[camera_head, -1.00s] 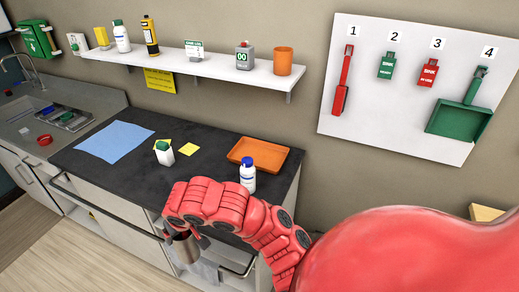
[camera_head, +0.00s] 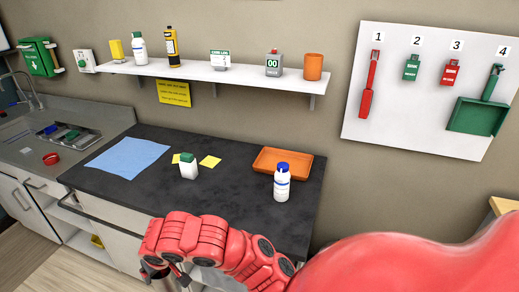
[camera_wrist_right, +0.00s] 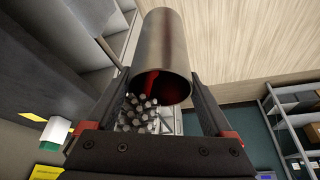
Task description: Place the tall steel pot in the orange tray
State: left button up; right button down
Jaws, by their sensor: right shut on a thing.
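The tall steel pot (camera_wrist_right: 163,45) is a grey metal cylinder between the two fingers of my right gripper (camera_wrist_right: 160,78) in the right wrist view. The gripper is shut on it. In the head view the pot (camera_head: 156,269) shows only in part, low in front of the counter's front edge, mostly hidden by my red right arm. The orange tray (camera_head: 268,160) lies on the dark counter at its back right, left of the wall board. It looks empty. The right gripper is well in front and left of the tray. My left gripper is not in view.
A white bottle with a blue cap (camera_head: 282,184) stands at the tray's front edge. A loaded shelf (camera_head: 215,74) hangs above.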

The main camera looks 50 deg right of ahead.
aim_at(275, 168)
jog(key=i+j+z, duration=0.15)
jog(key=j+z, duration=0.3)
jog(key=i+j+z, duration=0.1)
jog(key=j+z, duration=0.15)
jog(key=z, duration=0.25)
